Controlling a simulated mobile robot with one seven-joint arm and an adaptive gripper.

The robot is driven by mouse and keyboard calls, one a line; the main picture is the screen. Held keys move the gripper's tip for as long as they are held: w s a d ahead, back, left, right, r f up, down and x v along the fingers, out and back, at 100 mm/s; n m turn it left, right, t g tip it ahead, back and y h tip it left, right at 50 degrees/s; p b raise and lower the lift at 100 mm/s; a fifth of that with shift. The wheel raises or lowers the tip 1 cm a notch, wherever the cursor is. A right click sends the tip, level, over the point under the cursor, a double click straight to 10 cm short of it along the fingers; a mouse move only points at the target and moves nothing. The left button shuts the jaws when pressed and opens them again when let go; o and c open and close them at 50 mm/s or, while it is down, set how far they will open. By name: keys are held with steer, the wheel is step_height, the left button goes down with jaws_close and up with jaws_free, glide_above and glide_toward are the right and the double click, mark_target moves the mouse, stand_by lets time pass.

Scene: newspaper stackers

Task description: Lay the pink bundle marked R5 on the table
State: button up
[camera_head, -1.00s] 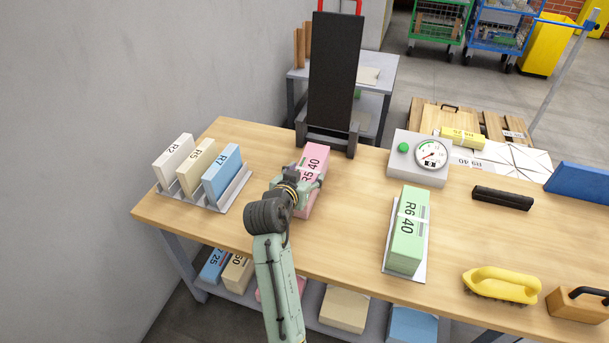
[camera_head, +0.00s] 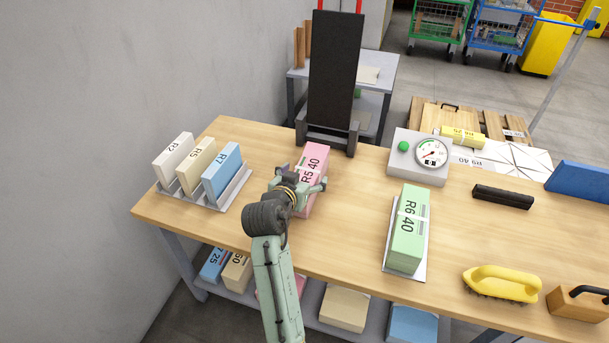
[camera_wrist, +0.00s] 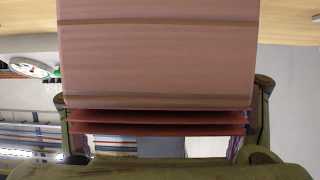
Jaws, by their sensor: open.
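The pink bundle marked R5 40 (camera_head: 315,160) appears to lie flat on the wooden table (camera_head: 350,215), label upward, just in front of the black upright board. My gripper (camera_head: 303,187) is open around the bundle's near part, one finger on each side. My wrist covers part of the bundle's near left side. In the wrist view the bundle (camera_wrist: 155,60) fills the upper middle between the spread fingers (camera_wrist: 165,105). Whether a finger still touches its side is hard to tell.
A rack (camera_head: 222,198) with bundles R2, R5 and R7 stands at the left. A green R6 40 bundle (camera_head: 408,230) lies on a pale tray to the right. A dial scale (camera_head: 418,158) and the black board (camera_head: 334,75) stand behind. Bare tabletop lies between pink and green bundles.

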steer(key=v, duration=1.1)
steer(key=shift+s+r, duration=0.2)
